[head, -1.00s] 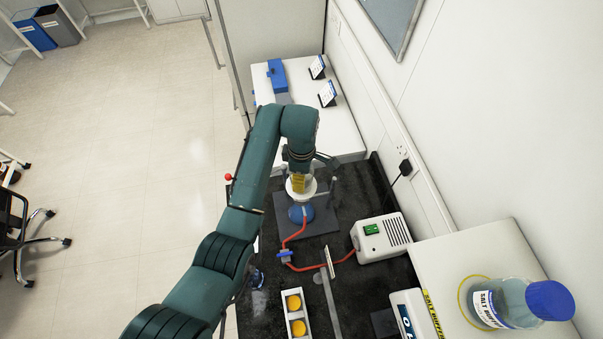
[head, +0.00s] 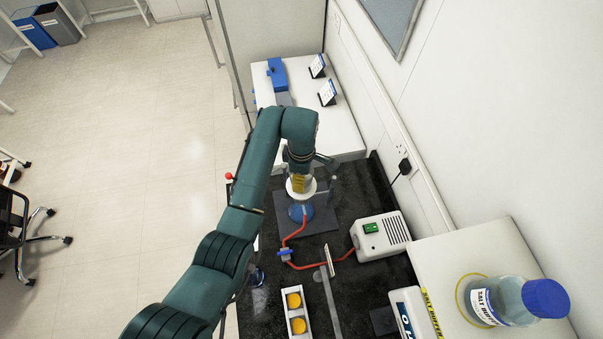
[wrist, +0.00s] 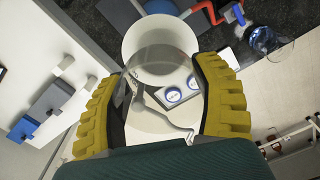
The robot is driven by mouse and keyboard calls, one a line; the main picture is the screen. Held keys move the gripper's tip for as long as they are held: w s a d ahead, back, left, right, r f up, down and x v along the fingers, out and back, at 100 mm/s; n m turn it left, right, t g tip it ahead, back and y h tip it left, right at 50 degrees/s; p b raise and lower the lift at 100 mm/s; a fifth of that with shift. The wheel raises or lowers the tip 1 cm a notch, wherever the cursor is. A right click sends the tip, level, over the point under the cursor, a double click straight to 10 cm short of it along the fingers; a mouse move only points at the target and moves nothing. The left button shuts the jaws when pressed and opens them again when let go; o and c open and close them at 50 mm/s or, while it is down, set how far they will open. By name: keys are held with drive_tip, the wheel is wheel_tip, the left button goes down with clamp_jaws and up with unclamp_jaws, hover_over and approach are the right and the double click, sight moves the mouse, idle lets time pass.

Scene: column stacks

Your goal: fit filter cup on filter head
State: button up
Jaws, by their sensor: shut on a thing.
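My gripper (head: 300,184) points down over the dark mat, its yellow pads shut on the filter cup. The cup shows as a wide white round piece (head: 301,194) just below the fingers. In the wrist view the white round part (wrist: 160,38) lies beyond the fingertips of my gripper (wrist: 168,72), with a clear, see-through part between the pads. The blue filter head (head: 300,213), with a red hose, stands on a grey plate beneath the cup. A bit of blue (wrist: 160,6) shows behind the cup in the wrist view. Whether cup and head touch is hidden.
The red hose (head: 292,240) runs through a blue valve (head: 284,253) to a white pump box (head: 382,237). A white tray (head: 291,322) with orange discs lies nearer. A salt buffer bottle (head: 510,300) stands at right. A metal bar (head: 330,300) lies beside the tray.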

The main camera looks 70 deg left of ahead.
drive_tip(key=o, duration=1.3)
drive_tip(key=shift+c, duration=0.2)
wheel_tip(320, 180, up, 9)
idle(0.4)
idle(0.4)
